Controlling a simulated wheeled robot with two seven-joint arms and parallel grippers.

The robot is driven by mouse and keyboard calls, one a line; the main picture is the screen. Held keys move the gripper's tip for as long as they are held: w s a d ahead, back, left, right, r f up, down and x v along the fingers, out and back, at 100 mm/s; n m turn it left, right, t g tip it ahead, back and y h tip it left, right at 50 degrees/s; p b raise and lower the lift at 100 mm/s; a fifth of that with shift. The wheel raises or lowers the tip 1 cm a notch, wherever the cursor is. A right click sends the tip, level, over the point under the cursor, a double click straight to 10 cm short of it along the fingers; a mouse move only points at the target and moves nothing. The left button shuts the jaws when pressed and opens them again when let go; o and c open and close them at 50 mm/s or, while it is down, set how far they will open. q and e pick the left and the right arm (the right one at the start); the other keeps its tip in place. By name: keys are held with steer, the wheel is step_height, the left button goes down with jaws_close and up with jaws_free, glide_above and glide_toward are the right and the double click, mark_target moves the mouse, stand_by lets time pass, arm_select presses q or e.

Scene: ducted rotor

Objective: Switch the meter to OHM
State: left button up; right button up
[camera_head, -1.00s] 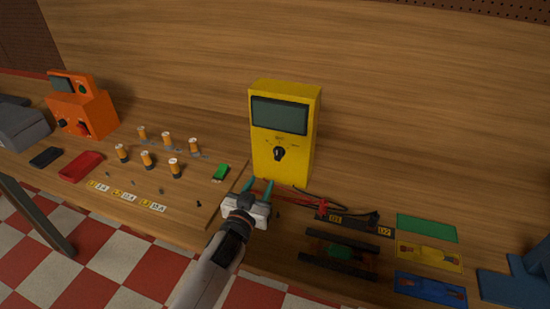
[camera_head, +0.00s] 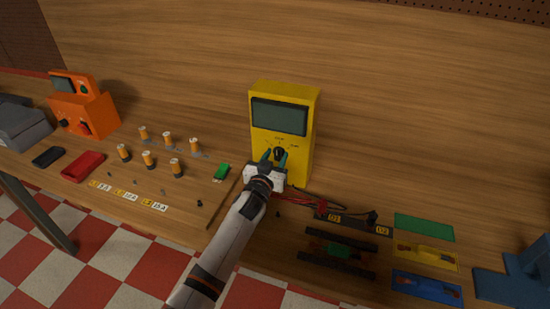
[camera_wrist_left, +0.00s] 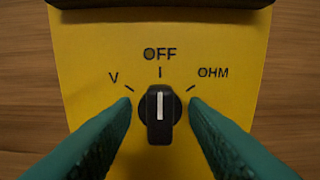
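The yellow meter (camera_head: 300,96) stands upright at the back of the bench, its dark screen (camera_head: 279,116) blank. Its black dial (camera_wrist_left: 160,114) shows in the left wrist view, with the white line pointing straight up at OFF. V is marked to its left and OHM (camera_wrist_left: 213,72) to its right. My left gripper (camera_head: 273,156) is at the meter's front with its teal fingers open, one on each side of the dial. In the left wrist view a gap shows between each fingertip (camera_wrist_left: 160,108) and the dial. My right gripper is not in view.
Red and black leads (camera_head: 300,199) lie right of my left arm, below the meter. A dark rack (camera_head: 337,250) and green, yellow and blue plates (camera_head: 425,227) lie to the right. Several orange-topped cylinders (camera_head: 147,159) and an orange device (camera_head: 85,108) stand at the left.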

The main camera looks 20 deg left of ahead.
arm_select(q)
steer(key=shift+c, duration=0.3)
jaws_close()
steer(key=shift+m, duration=0.3)
steer(key=m+b, duration=0.1)
steer(key=m, duration=0.4)
steer(key=shift+d, duration=0.1)
steer(key=m+b, duration=0.1)
steer(key=m, duration=0.4)
steer(key=shift+d+f, duration=0.1)
steer(key=shift+f, duration=0.05)
steer(key=shift+m, duration=0.3)
steer(key=shift+o, duration=0.3)
jaws_free()
